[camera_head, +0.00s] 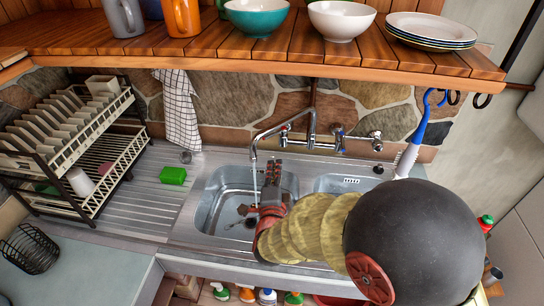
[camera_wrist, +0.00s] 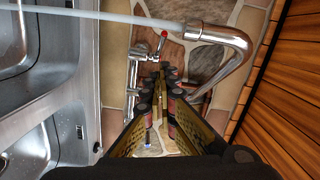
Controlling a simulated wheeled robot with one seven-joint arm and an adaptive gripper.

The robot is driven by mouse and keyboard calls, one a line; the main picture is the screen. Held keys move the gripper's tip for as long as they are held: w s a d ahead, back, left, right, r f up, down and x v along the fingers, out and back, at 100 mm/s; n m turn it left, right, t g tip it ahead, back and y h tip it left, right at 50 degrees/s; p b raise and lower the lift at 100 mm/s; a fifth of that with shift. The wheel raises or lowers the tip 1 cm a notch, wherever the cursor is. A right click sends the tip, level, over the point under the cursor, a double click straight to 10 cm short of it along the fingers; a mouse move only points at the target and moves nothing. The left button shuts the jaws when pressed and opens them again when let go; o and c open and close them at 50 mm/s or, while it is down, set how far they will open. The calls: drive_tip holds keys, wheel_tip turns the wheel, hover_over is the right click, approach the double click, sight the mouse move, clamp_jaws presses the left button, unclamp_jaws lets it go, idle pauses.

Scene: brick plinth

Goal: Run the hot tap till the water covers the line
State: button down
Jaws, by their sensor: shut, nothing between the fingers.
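The steel mixer tap (camera_head: 270,129) is on the stone wall, its spout over the left basin (camera_head: 212,192). The red-marked hot handle (camera_head: 285,128) is left of the blue-marked one (camera_head: 340,130). A thin stream of water (camera_head: 254,172) falls from the spout; it also shows in the wrist view (camera_wrist: 110,17). My gripper (camera_head: 272,178) is shut and empty in front of the tap, over the right part of the left basin. In the wrist view the hot handle (camera_wrist: 162,40) is just beyond the fingertips (camera_wrist: 158,82), apart from them. I cannot make out a fill line or water level.
A right basin (camera_head: 335,184) is partly hidden by my arm. A wooden shelf (camera_head: 270,45) with bowls, mugs and plates overhangs the tap. A green sponge (camera_head: 173,175) and a dish rack (camera_head: 75,140) are at the left. A blue-handled brush (camera_head: 420,125) hangs at the right.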

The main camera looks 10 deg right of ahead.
drive_tip(key=w+d+f+n+t+b, duration=0.1)
drive_tip(key=d+f+n, duration=0.1)
drive_tip(key=d, duration=0.6)
drive_tip(key=w+d+f+n+b, duration=0.1)
drive_tip(key=w+d+f+n, duration=0.15)
drive_tip(key=d, duration=0.45)
drive_tip(key=d+f+n+t+b, duration=0.1)
drive_tip(key=d+n, duration=0.2)
drive_tip(key=d, duration=0.5)
drive_tip(key=s+a+r+n+g+y, duration=0.2)
drive_tip(key=s+a+n+y, duration=0.1)
drive_tip(key=a+n+y, duration=1.25)
drive_tip(key=w+a+r+b, duration=0.1)
drive_tip(key=w+a, duration=0.1)
drive_tip(key=w, duration=0.4)
drive_tip(key=w+a+r+n+h+b, duration=0.1)
drive_tip(key=w+a, duration=0.2)
drive_tip(key=w, duration=0.3)
drive_tip(key=shift+a+n, duration=0.3)
drive_tip(key=shift+r+h, duration=0.1)
drive_tip(key=shift+h, duration=0.15)
